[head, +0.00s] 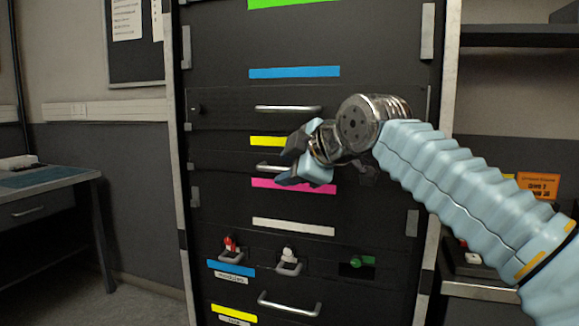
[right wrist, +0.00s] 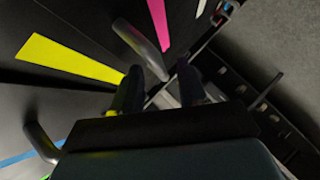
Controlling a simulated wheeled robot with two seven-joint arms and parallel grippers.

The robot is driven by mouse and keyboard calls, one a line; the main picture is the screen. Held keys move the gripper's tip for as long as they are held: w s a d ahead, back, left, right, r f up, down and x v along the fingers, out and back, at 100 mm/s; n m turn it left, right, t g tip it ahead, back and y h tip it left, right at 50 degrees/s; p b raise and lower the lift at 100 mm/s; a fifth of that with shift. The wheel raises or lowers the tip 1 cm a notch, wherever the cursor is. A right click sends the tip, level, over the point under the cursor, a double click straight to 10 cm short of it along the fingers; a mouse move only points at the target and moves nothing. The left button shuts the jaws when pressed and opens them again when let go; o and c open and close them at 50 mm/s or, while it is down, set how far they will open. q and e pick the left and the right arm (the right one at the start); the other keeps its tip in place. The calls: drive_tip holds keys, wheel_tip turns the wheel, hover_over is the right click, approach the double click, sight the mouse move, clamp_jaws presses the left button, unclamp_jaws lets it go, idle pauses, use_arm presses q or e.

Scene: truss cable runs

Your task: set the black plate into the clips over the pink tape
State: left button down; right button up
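The black plate (head: 221,162) is a narrow dark panel with a silver handle (head: 268,168), lying across the rack between the yellow tape (head: 264,141) and the pink tape (head: 318,188). Small grey clip-like pieces (head: 192,160) show at the rack's left side; I cannot tell whether the plate is seated in them. My right gripper (head: 289,162) is open in front of the plate, its fingers spread above and below the handle's right part. In the right wrist view the handle (right wrist: 140,46) reaches toward the gap between the fingers (right wrist: 160,88). My left gripper is out of view.
Another panel with a handle (head: 287,109) sits above, under blue tape (head: 294,72). Below are white tape (head: 293,227) and red, white (head: 288,254) and green (head: 362,261) fittings. A desk (head: 45,185) stands left; shelves (head: 518,36) stand right.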

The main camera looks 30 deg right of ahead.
drive_tip(key=a+v, duration=0.1)
drive_tip(key=v, duration=1.3)
drive_tip(key=s+a, duration=0.4)
drive_tip(key=shift+s, duration=0.2)
drive_tip(key=shift+a+f, duration=0.1)
drive_tip(key=shift+a, duration=0.05)
idle(0.5)
